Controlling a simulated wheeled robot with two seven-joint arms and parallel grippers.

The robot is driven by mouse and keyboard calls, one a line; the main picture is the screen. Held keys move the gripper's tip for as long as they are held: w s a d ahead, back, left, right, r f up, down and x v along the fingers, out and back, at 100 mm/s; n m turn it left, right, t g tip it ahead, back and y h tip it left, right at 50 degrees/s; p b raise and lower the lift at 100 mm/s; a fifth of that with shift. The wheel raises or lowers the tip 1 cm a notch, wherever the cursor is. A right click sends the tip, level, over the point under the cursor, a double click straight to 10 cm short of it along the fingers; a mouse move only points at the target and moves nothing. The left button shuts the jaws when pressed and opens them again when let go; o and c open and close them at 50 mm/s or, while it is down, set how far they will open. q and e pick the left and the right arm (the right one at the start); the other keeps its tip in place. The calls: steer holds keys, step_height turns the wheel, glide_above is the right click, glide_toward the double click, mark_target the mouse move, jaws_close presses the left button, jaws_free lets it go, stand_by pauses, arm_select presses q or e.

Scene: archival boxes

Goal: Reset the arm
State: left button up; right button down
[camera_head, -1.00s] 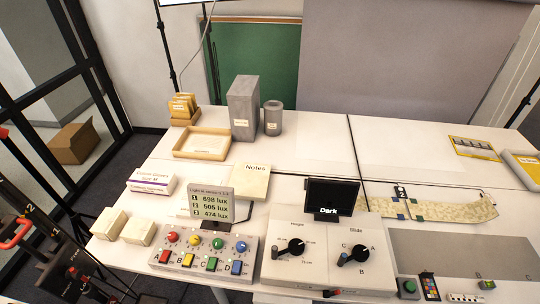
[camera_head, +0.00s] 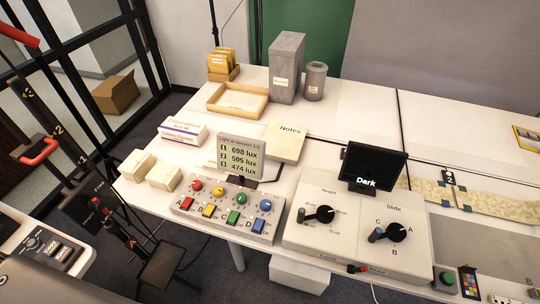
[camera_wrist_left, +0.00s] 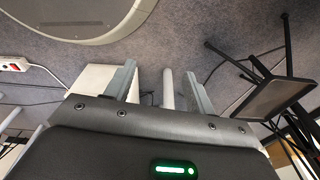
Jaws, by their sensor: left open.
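My left gripper (camera_wrist_left: 160,85) shows in the left wrist view, its two grey fingers apart with nothing between them. It points toward the grey carpeted floor. A white post (camera_wrist_left: 168,88) and a white block (camera_wrist_left: 95,85) lie beyond the fingers. No arm or gripper of mine can be made out in the head view. My right gripper is in neither view.
The white table (camera_head: 345,110) carries a control box with coloured knobs (camera_head: 228,208), a dial panel (camera_head: 355,235), a dark screen (camera_head: 374,163), a lux display (camera_head: 240,156) and a wooden tray (camera_head: 237,99). A black stand with a red handle (camera_head: 38,152) stands left of the table.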

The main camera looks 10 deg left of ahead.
arm_select(q)
steer(key=s+a+f+b, duration=0.2)
steer(key=s+f, duration=0.6)
steer(key=s, duration=0.1)
steer(key=shift+s+f+g, duration=0.15)
steer(key=shift+f+g, duration=0.15)
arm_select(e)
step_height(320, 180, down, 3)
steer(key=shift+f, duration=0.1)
